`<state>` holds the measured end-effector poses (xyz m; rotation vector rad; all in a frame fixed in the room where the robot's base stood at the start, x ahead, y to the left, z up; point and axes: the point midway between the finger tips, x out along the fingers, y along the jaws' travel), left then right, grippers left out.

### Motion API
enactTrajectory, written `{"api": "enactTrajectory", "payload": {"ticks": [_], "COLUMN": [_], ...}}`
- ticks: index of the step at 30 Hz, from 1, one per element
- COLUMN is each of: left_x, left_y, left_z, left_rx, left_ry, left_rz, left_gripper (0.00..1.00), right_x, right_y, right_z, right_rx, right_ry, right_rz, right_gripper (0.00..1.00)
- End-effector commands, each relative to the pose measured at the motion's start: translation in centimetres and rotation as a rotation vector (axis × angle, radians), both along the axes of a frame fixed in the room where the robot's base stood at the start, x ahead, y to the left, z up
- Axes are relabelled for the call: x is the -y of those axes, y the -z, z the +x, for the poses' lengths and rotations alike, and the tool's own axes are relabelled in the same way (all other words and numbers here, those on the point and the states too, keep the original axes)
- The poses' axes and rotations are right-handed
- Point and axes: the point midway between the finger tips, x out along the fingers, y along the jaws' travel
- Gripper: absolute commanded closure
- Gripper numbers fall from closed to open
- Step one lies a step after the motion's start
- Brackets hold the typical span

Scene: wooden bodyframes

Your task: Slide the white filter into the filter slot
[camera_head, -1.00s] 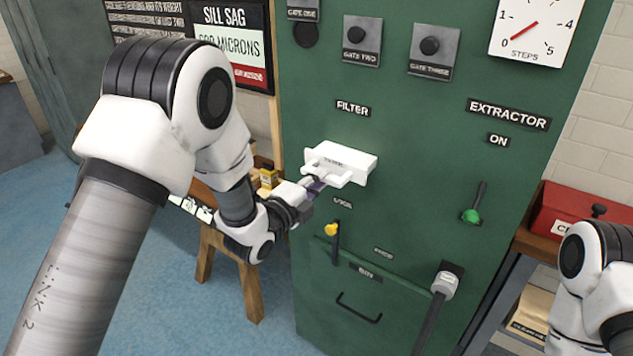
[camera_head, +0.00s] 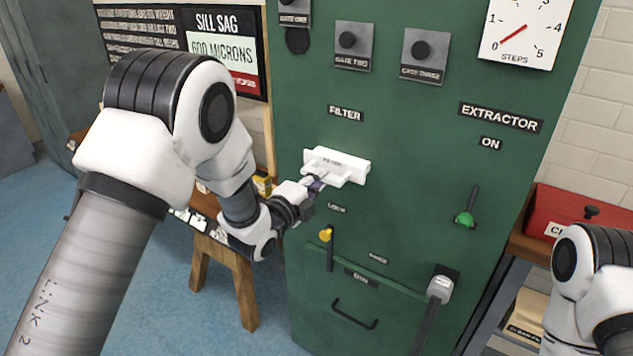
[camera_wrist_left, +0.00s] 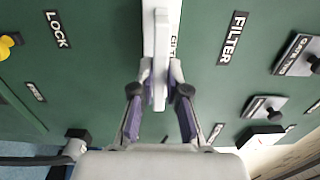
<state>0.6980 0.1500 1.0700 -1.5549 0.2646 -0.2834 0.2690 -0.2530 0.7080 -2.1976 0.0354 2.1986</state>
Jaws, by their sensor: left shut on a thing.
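The white filter (camera_head: 344,165) is at the green cabinet face, just below the FILTER label. Its front plate and handle show, and the plate covers the slot. I cannot tell how deep it sits. My left gripper (camera_head: 318,184) is shut on the filter's handle, in front of the cabinet. In the left wrist view the filter (camera_wrist_left: 172,25) lies between the purple-padded fingers of my left gripper (camera_wrist_left: 160,80), which close on its handle. My right arm shows at the lower right edge, but its gripper is out of view.
The green cabinet (camera_head: 400,130) carries a yellow lock lever (camera_head: 326,240) below the filter, a green-knobbed lever (camera_head: 466,218) to the right and a bin handle (camera_head: 355,315). A red box (camera_head: 570,210) stands at the right. A wooden stool (camera_head: 225,260) stands behind my left arm.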

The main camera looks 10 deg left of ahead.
Motion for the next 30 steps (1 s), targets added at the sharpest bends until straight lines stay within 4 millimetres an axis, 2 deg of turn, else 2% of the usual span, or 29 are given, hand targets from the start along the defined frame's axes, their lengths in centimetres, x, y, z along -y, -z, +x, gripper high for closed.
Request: {"api": "enactTrajectory", "payload": {"ticks": [30], "left_x": [0.9], "left_y": [0.0], "left_z": [2.4], "left_rx": [0.001], "left_ry": [0.000], "left_rz": [0.000], "left_gripper": [1.00], "right_x": [0.0], "right_y": [0.6], "right_z": [0.0], "right_rx": [0.000], "right_ry": [0.000], "right_rz": [0.000], "right_gripper": [0.60]}}
